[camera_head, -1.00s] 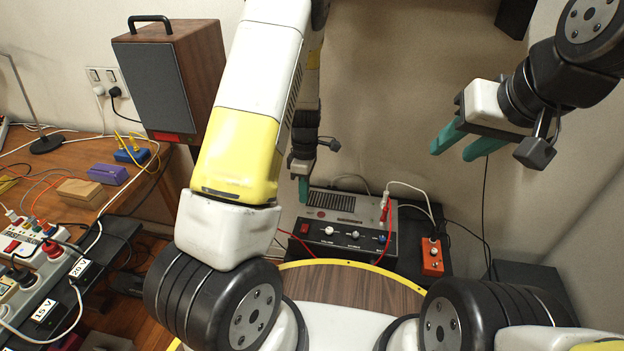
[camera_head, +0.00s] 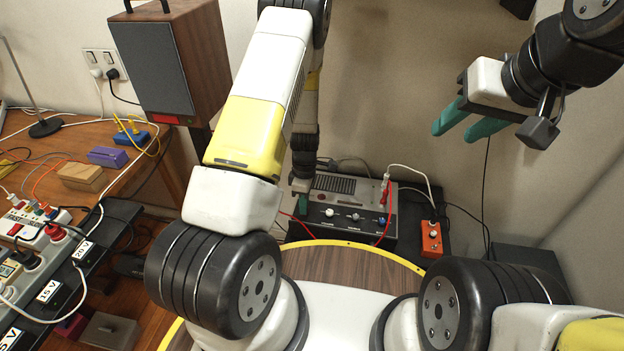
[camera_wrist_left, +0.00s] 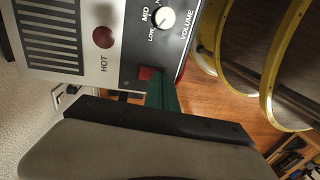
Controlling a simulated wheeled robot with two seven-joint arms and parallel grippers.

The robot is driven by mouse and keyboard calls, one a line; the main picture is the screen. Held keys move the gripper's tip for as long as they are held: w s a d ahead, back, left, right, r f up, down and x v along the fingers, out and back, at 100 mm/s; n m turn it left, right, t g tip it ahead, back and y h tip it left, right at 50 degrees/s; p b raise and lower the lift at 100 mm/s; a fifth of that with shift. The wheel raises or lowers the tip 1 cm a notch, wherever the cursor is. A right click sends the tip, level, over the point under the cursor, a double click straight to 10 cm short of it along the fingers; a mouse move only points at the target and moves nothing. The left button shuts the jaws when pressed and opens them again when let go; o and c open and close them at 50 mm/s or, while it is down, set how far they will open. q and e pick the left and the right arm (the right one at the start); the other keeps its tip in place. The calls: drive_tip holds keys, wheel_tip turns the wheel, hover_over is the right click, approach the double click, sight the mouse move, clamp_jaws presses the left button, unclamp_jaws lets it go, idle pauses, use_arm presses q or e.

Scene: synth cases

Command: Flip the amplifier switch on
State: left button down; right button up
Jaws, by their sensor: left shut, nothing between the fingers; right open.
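The amplifier (camera_head: 328,204), a grey and black box with knobs on its front, stands low behind the round wooden top. Its panel (camera_wrist_left: 112,62) fills the upper left of the left wrist view. My left gripper (camera_head: 300,189) is shut and empty at the amplifier's front left corner. In the wrist view its green fingertips (camera_wrist_left: 161,92) are at the red switch (camera_wrist_left: 148,73) and appear to touch it. They partly cover the switch, so I cannot tell its position. The head view hides the switch behind the gripper. My right gripper (camera_head: 456,124) is open and empty, high at the right.
An orange box (camera_head: 431,239) with a cable stands right of the amplifier. Red and white leads run over the amplifier's right side. A wooden speaker (camera_head: 204,65) stands at the upper left. The left bench (camera_head: 33,150) is crowded with plugs, power strips and small blocks.

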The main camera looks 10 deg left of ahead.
use_arm(q)
drive_tip(key=shift+f, duration=0.1)
drive_tip(key=shift+s+f, duration=0.15)
drive_tip(key=shift+w+r, duration=0.2)
drive_tip(key=shift+w, duration=0.75)
drive_tip(key=shift+r, duration=0.15)
